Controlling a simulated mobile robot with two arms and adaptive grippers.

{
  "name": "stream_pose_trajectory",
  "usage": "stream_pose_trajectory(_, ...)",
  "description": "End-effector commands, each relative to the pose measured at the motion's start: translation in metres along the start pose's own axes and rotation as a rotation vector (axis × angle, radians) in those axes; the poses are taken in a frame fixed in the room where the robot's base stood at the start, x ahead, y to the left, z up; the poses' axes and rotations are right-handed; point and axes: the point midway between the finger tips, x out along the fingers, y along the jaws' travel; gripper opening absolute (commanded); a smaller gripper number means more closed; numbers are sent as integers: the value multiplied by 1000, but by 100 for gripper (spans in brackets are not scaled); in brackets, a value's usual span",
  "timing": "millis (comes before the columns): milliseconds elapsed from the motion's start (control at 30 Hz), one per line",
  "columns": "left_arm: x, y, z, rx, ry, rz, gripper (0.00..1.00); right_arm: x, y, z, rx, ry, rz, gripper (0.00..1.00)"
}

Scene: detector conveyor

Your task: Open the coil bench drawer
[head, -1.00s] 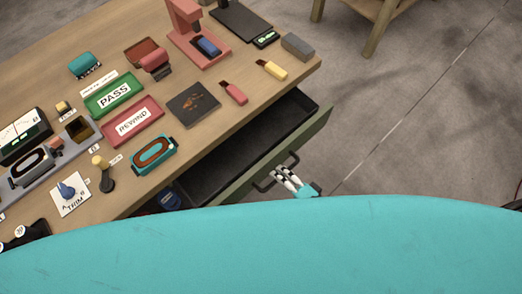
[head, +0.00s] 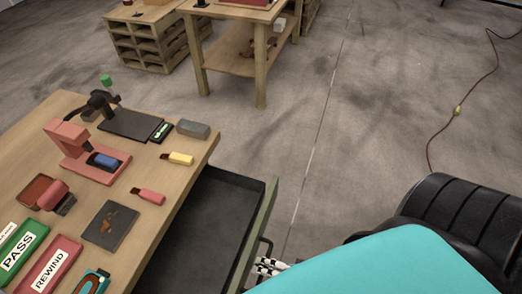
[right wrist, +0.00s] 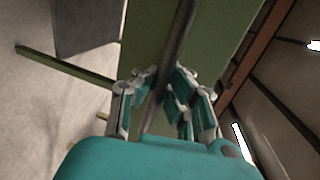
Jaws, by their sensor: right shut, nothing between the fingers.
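The coil bench drawer is pulled out from the wooden bench (head: 158,217) in the head view. Its dark tray (head: 205,222) looks empty where it shows. Its green front (head: 262,225) carries a dark bar handle (head: 267,243). My right gripper (head: 266,264) is at this handle, outside the drawer front. In the right wrist view the handle bar (right wrist: 178,50) runs down to the fingers of my right gripper (right wrist: 160,85). The fingers are shut with nothing gripped. I cannot tell if they touch the bar. My left gripper is not in view.
A wooden table (head: 230,62) and pallets stand behind. A red cable (head: 440,130) lies on the floor.

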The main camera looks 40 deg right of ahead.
Motion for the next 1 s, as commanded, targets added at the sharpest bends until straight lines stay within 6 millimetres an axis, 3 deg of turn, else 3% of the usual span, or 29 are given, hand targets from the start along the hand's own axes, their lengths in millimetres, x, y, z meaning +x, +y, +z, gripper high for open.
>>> stream_pose_trajectory(33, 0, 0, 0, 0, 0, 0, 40, 1, -1, -1, 0, 1, -4, 7)
stream_pose_trajectory(267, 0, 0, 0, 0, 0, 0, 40, 1, -1, 0, 0, 1, -2, 36)
stream_pose_trajectory(567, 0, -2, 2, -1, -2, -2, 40, -2, 0, 0, 0, 0, 0, 36)
stream_pose_trajectory(767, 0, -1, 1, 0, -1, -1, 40, -30, 1, 0, 2, -1, 4, 36)
stream_pose_trajectory(1000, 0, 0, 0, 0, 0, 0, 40, -82, 1, 0, 1, -1, 3, 36)
